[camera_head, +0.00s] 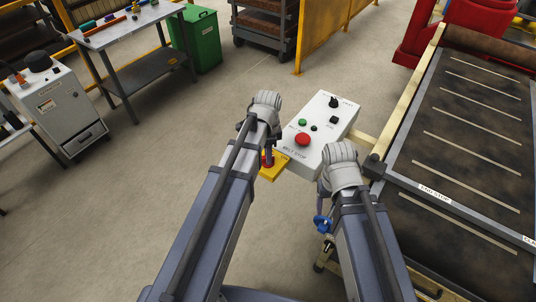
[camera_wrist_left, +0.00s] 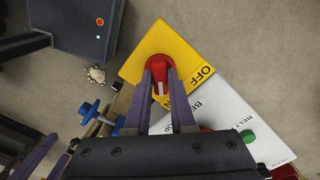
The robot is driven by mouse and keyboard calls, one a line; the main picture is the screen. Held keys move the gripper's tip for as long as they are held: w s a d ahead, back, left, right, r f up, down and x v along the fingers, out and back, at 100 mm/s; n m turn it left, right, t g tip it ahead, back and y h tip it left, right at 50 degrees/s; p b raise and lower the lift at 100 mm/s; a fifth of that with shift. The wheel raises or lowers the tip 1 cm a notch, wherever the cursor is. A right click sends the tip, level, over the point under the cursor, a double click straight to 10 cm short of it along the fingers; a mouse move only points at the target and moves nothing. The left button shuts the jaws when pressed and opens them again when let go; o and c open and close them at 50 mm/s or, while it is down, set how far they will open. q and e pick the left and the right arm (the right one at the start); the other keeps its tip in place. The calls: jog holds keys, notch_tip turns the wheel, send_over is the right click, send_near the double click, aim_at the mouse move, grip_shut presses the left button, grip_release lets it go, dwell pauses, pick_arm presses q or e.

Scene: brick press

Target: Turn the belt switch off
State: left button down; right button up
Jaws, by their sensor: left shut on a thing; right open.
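The belt switch is a red rotary knob (camera_head: 267,161) on a yellow plate (camera_head: 279,160) at the near left end of the white control box. In the left wrist view the red knob (camera_wrist_left: 156,66) has a white mark between my fingers, and the yellow plate (camera_wrist_left: 182,38) carries the word OFF to the right of the knob. My left gripper (camera_wrist_left: 160,88) is shut on the knob, one finger on each side.
The white control box (camera_head: 322,150) has a red stop button (camera_head: 302,139), a green button (camera_head: 302,122) and black controls. A conveyor (camera_head: 455,135) stands to the right. A blue-handled part (camera_head: 322,224) is near my right arm. Open floor lies to the left.

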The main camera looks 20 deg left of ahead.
dwell(0.4)
pick_arm(q)
jog(key=n, duration=0.8)
jog(key=shift+n, duration=0.4)
jog(key=n, duration=0.4)
jog(key=shift+n, duration=2.5)
jog(key=c, duration=0.8)
grip_release()
jog(key=shift+o, duration=0.2)
